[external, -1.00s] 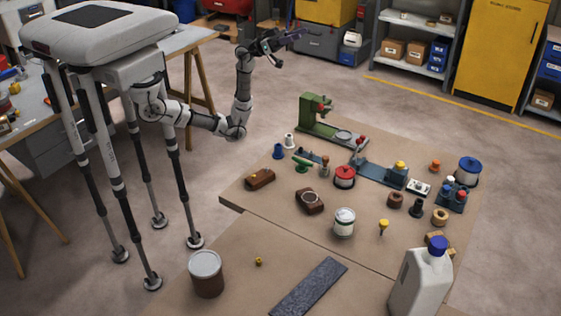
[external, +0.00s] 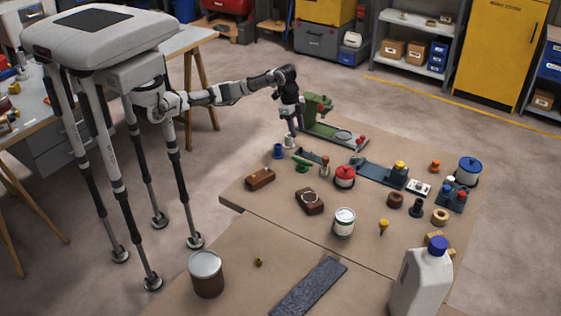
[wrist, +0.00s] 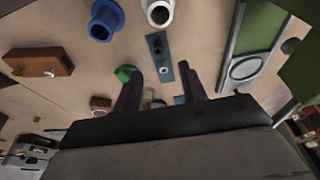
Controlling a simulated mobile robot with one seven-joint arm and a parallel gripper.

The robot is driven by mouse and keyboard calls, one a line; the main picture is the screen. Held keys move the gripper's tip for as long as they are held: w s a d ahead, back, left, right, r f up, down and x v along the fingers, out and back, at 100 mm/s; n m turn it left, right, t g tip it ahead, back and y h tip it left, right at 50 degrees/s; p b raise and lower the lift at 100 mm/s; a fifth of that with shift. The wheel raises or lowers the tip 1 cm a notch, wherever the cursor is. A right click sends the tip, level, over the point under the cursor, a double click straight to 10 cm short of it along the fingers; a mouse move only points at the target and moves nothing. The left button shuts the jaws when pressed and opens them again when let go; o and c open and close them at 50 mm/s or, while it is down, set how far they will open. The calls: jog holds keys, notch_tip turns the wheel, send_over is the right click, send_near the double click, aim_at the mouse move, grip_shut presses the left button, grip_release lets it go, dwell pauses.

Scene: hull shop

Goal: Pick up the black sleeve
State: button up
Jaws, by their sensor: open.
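A small black flanged sleeve (external: 416,208) stands upright on the right part of the brown table in the external view. I cannot make it out in the wrist view. My gripper (external: 294,132) points down above the far left part of the table, well to the left of the black sleeve. In the wrist view its two fingers (wrist: 160,70) are apart with nothing held between them. A blue sleeve (external: 278,151) and a white sleeve (external: 289,142) of similar flanged shape stand close to my gripper; both also show at the top of the wrist view.
A green press (external: 322,120) stands at the back, right of my gripper. A red-lidded pot (external: 344,177), a white can (external: 344,222) and a brown ring (external: 395,199) stand between gripper and black sleeve. A tan ring (external: 440,216) is just right of the sleeve.

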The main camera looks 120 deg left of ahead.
aim_at(300, 148)
jog(key=shift+p+x, duration=0.55)
jog(key=shift+x, duration=3.4)
jog(key=shift+s+d, duration=0.1)
jog(key=shift+d, duration=0.05)
grip_shut()
